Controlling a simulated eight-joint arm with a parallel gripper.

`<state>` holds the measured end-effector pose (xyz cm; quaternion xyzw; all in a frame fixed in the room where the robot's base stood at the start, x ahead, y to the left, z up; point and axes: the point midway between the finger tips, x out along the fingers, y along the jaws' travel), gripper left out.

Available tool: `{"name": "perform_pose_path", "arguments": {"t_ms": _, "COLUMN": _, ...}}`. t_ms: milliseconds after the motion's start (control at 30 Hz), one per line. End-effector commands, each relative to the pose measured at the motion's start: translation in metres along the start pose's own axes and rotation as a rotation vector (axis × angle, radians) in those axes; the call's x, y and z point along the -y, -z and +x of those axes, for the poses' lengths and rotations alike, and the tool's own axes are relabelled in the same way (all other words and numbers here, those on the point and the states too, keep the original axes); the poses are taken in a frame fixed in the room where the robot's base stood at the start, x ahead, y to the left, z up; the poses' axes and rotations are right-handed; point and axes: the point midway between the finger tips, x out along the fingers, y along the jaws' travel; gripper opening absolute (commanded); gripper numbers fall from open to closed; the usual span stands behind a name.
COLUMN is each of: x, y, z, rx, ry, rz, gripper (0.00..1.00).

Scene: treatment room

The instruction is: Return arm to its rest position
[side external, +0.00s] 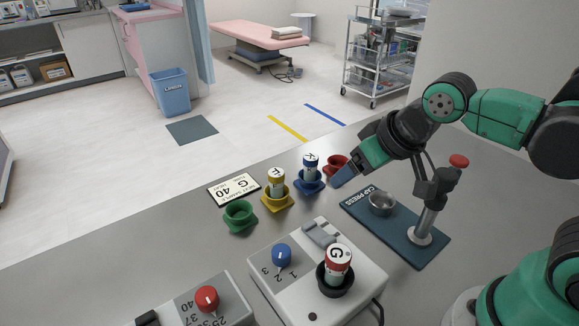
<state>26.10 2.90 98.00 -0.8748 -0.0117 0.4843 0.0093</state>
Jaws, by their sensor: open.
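My arm reaches in from the right over the grey bench (130,245). My gripper (343,178) points down and left, above the bench between the red holder (334,164) and the cap press (409,228). It is empty, and the gap between its fingers is hard to make out from this side. No vial touches it.
The red and green (240,217) holders look empty. Labelled vials stand in the yellow (277,200) and blue (309,184) holders. A red-and-white vial marked G (338,262) stands in a white device (266,268). The press lever (432,205) rises close beside my arm.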

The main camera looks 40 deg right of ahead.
Motion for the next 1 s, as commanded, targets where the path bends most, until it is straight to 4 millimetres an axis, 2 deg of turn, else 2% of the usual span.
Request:
{"name": "perform_pose_path", "arguments": {"t_ms": 33, "x": -0.013, "y": -0.001, "z": -0.003, "rx": -0.023, "ry": -0.013, "rz": 0.008, "gripper": 0.69}}
{"name": "perform_pose_path", "arguments": {"t_ms": 100, "x": -0.023, "y": -0.001, "z": -0.005, "rx": -0.046, "ry": -0.023, "rz": 0.003, "gripper": 0.69}}
{"name": "perform_pose_path", "arguments": {"t_ms": 200, "x": -0.029, "y": -0.001, "z": -0.007, "rx": -0.061, "ry": -0.03, "rz": -0.003, "gripper": 0.69}}
{"name": "perform_pose_path", "arguments": {"t_ms": 1000, "x": -0.029, "y": -0.001, "z": -0.007, "rx": -0.061, "ry": -0.029, "rz": -0.006, "gripper": 0.69}}
